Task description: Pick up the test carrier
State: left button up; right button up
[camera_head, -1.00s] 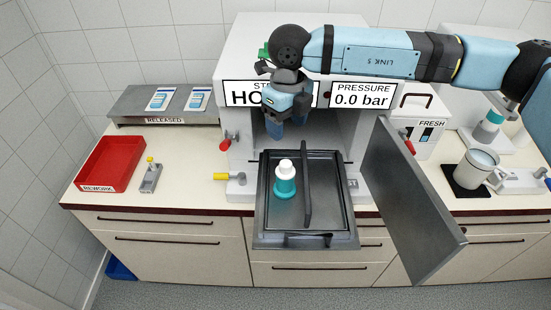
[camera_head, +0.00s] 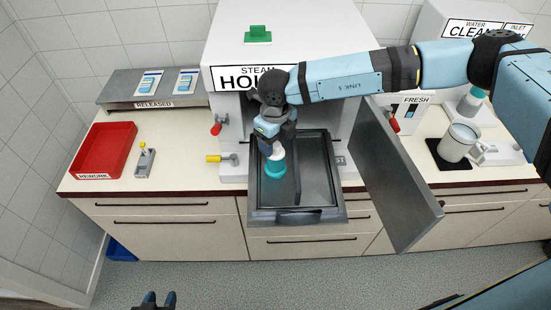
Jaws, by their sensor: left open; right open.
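A teal bottle-like item with a white top (camera_head: 275,168) stands upright on the dark pulled-out tray (camera_head: 313,205), left of its raised divider. It may be the test carrier; no label on it can be read. My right gripper (camera_head: 275,150) points down at its white top and partly hides it. It is open, and I cannot tell whether its fingers touch the top. My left gripper (camera_head: 159,299) is open and empty at the bottom edge of the view, low in front of the cabinets, far from the tray.
The steam chamber's open door (camera_head: 395,180) stands right of the tray. A red REWORK bin (camera_head: 103,150), a small grey holder with a yellow knob (camera_head: 144,162) and a RELEASED shelf (camera_head: 112,92) are at left. A white mug (camera_head: 459,142) stands at right.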

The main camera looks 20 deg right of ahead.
jog(key=shift+w+f, duration=0.1)
jog(key=shift+f, duration=0.8)
grip_shut()
jog(key=shift+r, duration=0.2)
